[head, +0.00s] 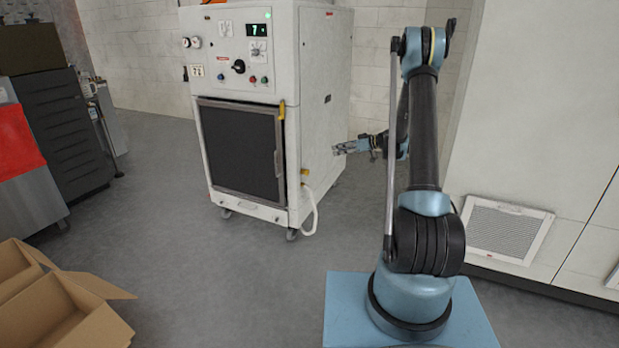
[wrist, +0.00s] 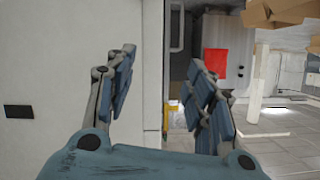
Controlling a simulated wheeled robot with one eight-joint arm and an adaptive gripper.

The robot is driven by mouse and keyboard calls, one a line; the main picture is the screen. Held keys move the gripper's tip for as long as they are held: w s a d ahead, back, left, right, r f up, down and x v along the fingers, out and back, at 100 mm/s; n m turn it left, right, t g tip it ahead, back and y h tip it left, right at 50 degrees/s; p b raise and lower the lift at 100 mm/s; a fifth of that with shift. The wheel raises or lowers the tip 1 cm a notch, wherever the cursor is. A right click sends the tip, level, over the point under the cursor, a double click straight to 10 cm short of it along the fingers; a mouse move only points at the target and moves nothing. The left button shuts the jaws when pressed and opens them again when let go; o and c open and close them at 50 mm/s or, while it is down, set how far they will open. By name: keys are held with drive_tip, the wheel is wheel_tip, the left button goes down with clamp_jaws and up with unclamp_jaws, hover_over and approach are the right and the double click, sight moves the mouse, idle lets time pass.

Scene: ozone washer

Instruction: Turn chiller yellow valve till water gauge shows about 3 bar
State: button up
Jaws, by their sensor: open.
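The chiller is a white wheeled cabinet (head: 325,110) with a dark front panel, standing mid-left of my arm in the head view. A small yellow part (head: 305,172), perhaps the valve, sits low at its right front edge, above a white hose. Another yellow piece (head: 282,109) is higher on the front edge. My gripper (head: 338,149) is open and empty beside the cabinet's right side. In the wrist view, a yellow patch (wrist: 173,106) shows between the open fingers (wrist: 165,95), beyond them.
A white hose (head: 314,212) hangs at the cabinet's lower right corner. An open cardboard box (head: 75,315) lies at the lower left. A grey drawer cabinet (head: 68,130) and a red cloth (head: 18,138) are at the left. The floor before the chiller is clear.

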drive_tip(key=w+f+n+y, duration=0.15)
drive_tip(key=w+f, duration=0.25)
drive_tip(key=f, duration=0.5)
drive_tip(key=n+t+y, duration=0.2)
drive_tip(key=y, duration=0.1)
approach(308, 174)
drive_tip(key=shift+h, duration=0.25)
drive_tip(key=x, duration=0.9)
drive_tip(key=shift+w+a+r, duration=0.15)
drive_tip(key=shift+w+r, duration=0.1)
drive_tip(key=c, duration=1.1)
